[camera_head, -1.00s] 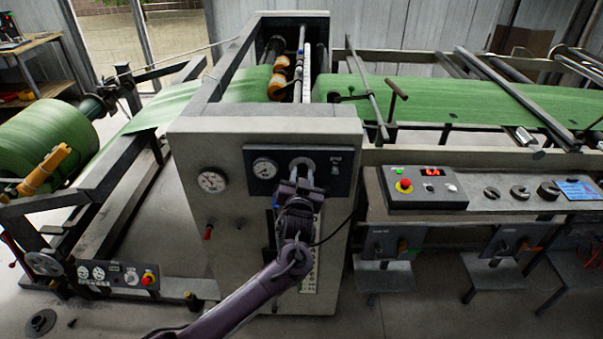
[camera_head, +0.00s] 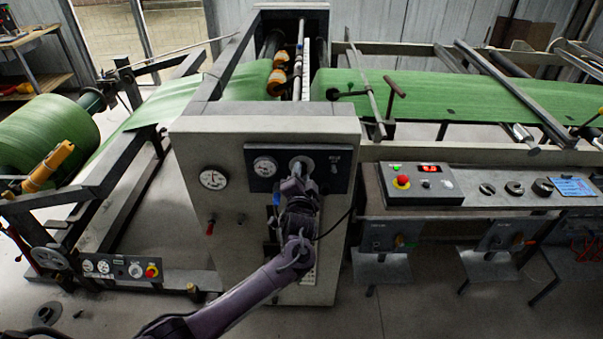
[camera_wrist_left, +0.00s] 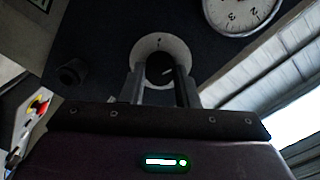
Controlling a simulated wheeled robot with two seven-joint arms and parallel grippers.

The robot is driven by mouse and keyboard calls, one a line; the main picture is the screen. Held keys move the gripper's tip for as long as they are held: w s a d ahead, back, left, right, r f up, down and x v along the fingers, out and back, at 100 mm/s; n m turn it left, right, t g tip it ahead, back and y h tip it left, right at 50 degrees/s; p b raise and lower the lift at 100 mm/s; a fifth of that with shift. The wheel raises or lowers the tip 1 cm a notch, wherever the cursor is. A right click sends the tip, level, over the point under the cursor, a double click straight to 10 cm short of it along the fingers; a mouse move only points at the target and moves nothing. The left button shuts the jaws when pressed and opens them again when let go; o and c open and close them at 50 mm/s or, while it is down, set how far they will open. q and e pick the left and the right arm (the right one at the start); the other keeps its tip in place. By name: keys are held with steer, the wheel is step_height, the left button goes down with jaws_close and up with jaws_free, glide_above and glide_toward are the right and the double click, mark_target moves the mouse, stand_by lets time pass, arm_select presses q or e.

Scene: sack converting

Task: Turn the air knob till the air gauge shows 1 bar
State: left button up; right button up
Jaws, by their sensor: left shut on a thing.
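The air knob (camera_wrist_left: 160,69) is a dark round knob on a pale round plate, on the dark panel of the grey machine cabinet. My left gripper (camera_head: 299,178) is shut on it, one finger on each side in the left wrist view (camera_wrist_left: 161,80). In the head view the gripper hides most of the knob, and its pale plate shows above. The air gauge (camera_head: 264,167), a white dial, is just left of the knob on the same panel. Part of it shows upside down in the wrist view (camera_wrist_left: 242,12); its needle cannot be read. My right gripper is out of view.
A second white gauge (camera_head: 213,179) sits on the cabinet left of the panel, above a small red-handled valve (camera_head: 210,227). A control box with a red button (camera_head: 402,182) stands to the right. Green web (camera_head: 440,97) runs across behind.

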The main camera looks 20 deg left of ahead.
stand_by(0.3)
arm_select(q)
steer(key=o, duration=1)
steer(key=b+v, duration=0.1)
steer(key=v, duration=0.6)
steer(key=shift+s+d, duration=0.1)
steer(key=shift+s, duration=0.25)
